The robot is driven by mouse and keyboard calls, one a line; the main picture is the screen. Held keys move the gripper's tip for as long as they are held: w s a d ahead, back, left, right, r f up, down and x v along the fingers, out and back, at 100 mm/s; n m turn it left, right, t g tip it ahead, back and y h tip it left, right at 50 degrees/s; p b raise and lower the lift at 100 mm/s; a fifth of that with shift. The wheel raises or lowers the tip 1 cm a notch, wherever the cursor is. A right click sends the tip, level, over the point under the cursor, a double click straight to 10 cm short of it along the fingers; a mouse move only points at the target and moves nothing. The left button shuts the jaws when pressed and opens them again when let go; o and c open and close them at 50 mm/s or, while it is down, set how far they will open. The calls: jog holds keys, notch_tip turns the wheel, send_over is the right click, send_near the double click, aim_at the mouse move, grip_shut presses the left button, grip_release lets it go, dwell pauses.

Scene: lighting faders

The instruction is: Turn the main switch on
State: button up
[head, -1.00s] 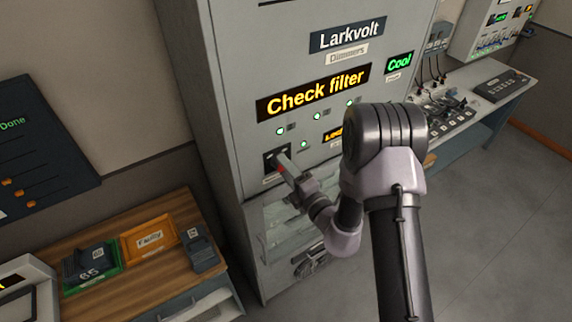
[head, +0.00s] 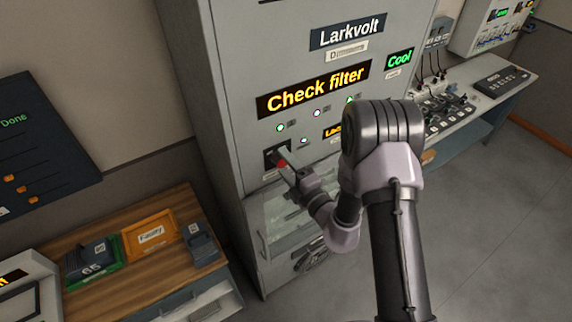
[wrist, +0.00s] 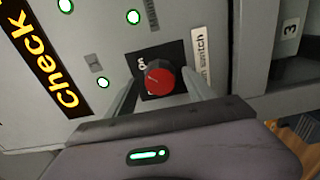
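The main switch is a round red knob (wrist: 160,78) on a black plate (wrist: 178,52) in the wrist view. An "on" mark shows at the plate's upper left, and a pale label partly reading "switch" lies to the right. A short pale line on the knob's face points roughly toward the left; its exact angle is hard to tell. My gripper (wrist: 163,98) is open, with one finger on each side of the knob and a gap visible. In the head view the red knob (head: 282,163) sits low on the grey cabinet, with my gripper (head: 287,168) at it.
The cabinet's amber display (head: 313,90) reads "Check filter", with green lights below it. A clear-fronted compartment (head: 275,225) lies under the switch. A wooden-topped bench (head: 150,215) with trays stands at the left. A desk with a fader console (head: 450,115) is at the right.

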jog(key=v, duration=1.7)
jog(key=shift+s+d, duration=0.2)
jog(key=shift+a, duration=0.1)
